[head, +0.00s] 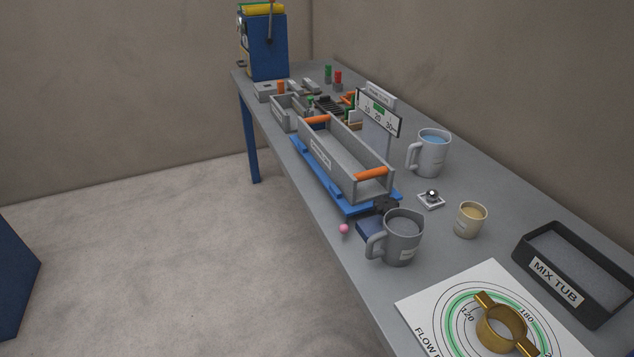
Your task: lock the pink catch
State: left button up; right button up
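The pink catch shows as a small pink ball knob (344,229) at the front edge of the bench. It sits beside a dark blue block (370,229), just left of a grey mug. The block lies near the right end of a blue base (350,209) that carries a long grey tray (350,166) with orange handles. The mug partly hides the block, and the shaft behind the knob is too small to make out. Whether the catch is locked cannot be told. Neither of my grippers is in the head view.
A grey mug (403,238) stands close right of the knob. A mug of blue liquid (431,153), a beige cup (469,219), a black MIX TUB (562,287) and a brass ring (500,328) on a printed sheet stand along the bench. The floor in front is clear.

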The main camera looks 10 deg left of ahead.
aim_at(343, 229)
jog(key=k, duration=0.5)
jog(key=u, duration=2.05)
jog(key=i, duration=1.7)
jog(key=z, duration=2.2)
